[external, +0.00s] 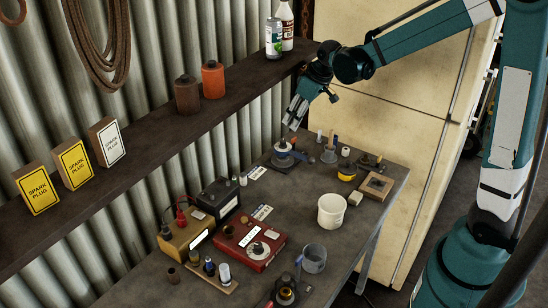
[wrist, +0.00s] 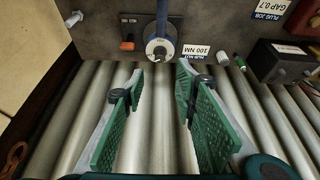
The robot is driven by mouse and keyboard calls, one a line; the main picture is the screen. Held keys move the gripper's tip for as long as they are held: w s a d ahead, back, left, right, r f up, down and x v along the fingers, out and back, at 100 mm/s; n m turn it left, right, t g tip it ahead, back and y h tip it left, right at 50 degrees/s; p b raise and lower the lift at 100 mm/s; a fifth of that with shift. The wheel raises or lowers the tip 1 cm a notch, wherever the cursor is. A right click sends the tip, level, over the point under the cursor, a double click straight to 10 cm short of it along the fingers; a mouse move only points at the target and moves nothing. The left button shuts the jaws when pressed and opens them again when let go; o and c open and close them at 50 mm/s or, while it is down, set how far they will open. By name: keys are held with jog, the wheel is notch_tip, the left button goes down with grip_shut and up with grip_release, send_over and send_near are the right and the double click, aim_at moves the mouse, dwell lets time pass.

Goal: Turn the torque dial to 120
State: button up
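A round pale dial with a blue bar or handle across it (wrist: 160,47) shows at the top middle of the wrist view. In the external view it appears to be the blue-topped unit on a dark base (external: 284,150) at the far end of the bench. Its scale is too small to read. A white card reading "100 NM" (wrist: 195,51) lies beside it. My gripper (external: 293,118) is above this unit, apart from it. In the wrist view its two green-padded fingers (wrist: 160,78) are spread with nothing between them.
A red box with a round dial (external: 257,245), a tan battery-like box (external: 187,238) and a black box (external: 219,197) stand nearer. A white tub (external: 331,211) and grey cup (external: 313,259) are on the right. The shelf (external: 150,130) and corrugated wall run along the left.

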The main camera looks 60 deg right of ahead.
jog(key=shift+s, duration=0.1)
jog(key=s+a+r+t+b, duration=0.1)
jog(key=s+a+r+b, duration=0.35)
jog(key=s+a, duration=0.75)
jog(key=s+a+f+b, duration=0.1)
jog(key=s+a, duration=0.1)
jog(key=s, duration=0.7)
jog(key=s+a+f+t+b, duration=0.1)
jog(key=s+a, duration=0.2)
jog(key=s, duration=0.6)
jog(key=shift+s+t, duration=0.3)
jog(key=shift+s, duration=0.1)
dwell(0.6)
